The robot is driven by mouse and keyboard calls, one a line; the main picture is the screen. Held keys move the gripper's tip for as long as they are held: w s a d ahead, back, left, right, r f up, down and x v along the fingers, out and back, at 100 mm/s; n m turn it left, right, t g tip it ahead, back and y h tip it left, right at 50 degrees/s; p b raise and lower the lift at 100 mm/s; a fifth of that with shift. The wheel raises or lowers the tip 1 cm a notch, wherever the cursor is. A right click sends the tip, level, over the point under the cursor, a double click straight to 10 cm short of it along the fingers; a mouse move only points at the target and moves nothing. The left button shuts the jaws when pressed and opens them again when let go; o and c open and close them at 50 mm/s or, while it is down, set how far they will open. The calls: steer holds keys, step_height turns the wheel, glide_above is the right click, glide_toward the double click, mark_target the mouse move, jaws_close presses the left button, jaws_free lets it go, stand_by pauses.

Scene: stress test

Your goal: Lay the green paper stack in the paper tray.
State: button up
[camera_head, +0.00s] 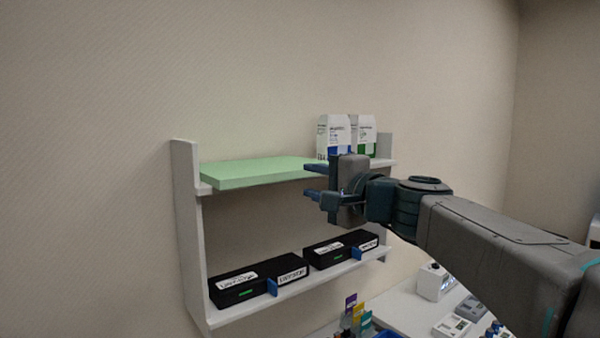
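The green paper stack (262,172) lies flat on the left part of the upper wall shelf, its front edge facing me. My gripper (312,181) is at the stack's right end, with its fingers pointing left. The two fingers are spread apart, one above the other, and the upper one overlaps the stack's right end in the picture. I cannot tell whether they touch the stack or stand in front of it. I cannot make out a paper tray for certain.
Two white cartons (347,136) stand on the upper shelf behind my gripper. Two black boxes (258,281) with white labels sit on the lower shelf (235,310). A white counter (400,306) below holds small devices, bottles and colored items. The wall is bare above the stack.

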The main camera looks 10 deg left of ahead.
mark_target(291, 176)
steer(key=x, duration=0.6)
steer(key=shift+f+p, duration=0.15)
steer(key=shift+p, duration=0.25)
steer(key=shift+x, duration=0.8)
steer(key=shift+c, duration=0.4)
jaws_close()
step_height(291, 176, up, 3)
steer(key=shift+p, duration=0.85)
